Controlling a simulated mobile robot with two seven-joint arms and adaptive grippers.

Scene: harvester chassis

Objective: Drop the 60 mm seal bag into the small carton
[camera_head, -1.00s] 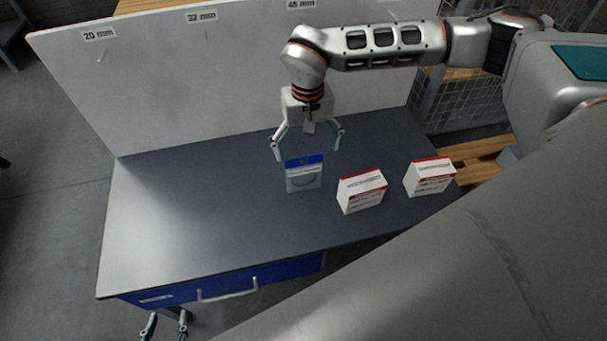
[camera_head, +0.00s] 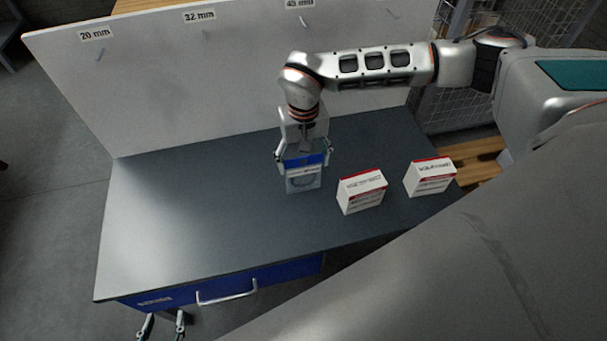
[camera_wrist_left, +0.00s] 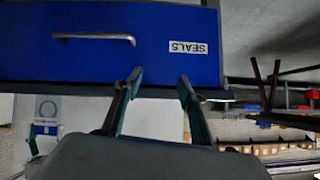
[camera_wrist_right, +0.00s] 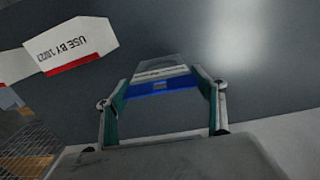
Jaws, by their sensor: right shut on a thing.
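The seal bag (camera_head: 304,181) is clear with a blue header and a ring shape inside. It stands on the grey bench; its size cannot be read. My right gripper (camera_head: 304,158) comes from above and is shut on the header's two side edges. The right wrist view shows the blue header (camera_wrist_right: 162,88) between the fingertips. Two white cartons with red edges, a nearer one (camera_head: 362,194) and a farther one (camera_head: 430,179), stand to the bag's right. I cannot tell whether either is the small carton. My left gripper (camera_wrist_left: 160,82) is open and empty before the drawer front.
A blue drawer (camera_wrist_left: 120,45) labelled SEALS is under the bench top (camera_head: 190,210). A white back panel (camera_head: 180,90) with hooks and size labels stands behind the bench. The bench's left half is clear. A wire mesh cage is at the back right.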

